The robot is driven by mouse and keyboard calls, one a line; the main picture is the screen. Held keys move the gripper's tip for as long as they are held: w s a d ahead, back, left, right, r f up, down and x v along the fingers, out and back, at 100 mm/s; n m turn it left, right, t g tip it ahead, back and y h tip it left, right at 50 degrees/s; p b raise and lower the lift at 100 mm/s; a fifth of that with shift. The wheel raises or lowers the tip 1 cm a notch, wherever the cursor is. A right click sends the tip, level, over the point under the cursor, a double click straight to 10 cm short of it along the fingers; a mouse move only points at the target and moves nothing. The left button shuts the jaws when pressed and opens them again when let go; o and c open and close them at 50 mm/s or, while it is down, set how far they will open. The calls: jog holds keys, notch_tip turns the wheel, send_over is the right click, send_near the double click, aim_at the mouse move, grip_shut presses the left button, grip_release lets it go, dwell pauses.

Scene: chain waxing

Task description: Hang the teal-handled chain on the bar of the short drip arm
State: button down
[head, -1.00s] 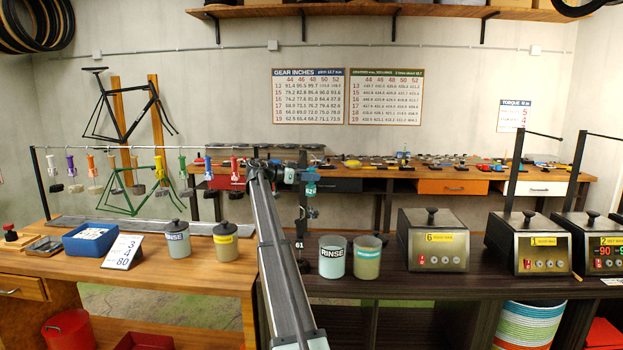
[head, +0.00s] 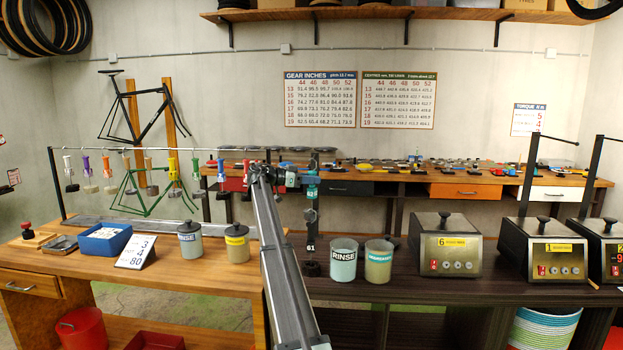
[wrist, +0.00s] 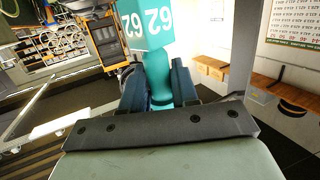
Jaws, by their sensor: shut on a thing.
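My gripper (head: 302,179) is shut on the teal handle (head: 312,191) of the chain, in mid-air above the dark counter. In the wrist view the teal handle (wrist: 158,80) sits between both fingers, with a teal tag marked 62 beyond it. A dark bundle (head: 311,214), seemingly the chain, hangs below the handle in the head view; the wrist view does not show it. Two black posts with a bar on top stand at the right, one bar (head: 558,138) behind box 1 and another farther right. I cannot tell which is the short drip arm.
A rail (head: 140,149) with several coloured handles stands at the left. On the dark counter are a rinse jar (head: 343,262), a second jar (head: 378,262), wax box 6 (head: 445,245) and wax box 1 (head: 545,248). A dark item marked 61 (head: 311,248) stands below my gripper.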

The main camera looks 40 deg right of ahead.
jog(key=c, duration=0.6)
grip_release()
jog(key=shift+a, duration=0.15)
jog(key=v, duration=1)
jog(key=shift+w+a, duration=0.2)
jog(key=shift+a, duration=0.15)
dwell(0.7)
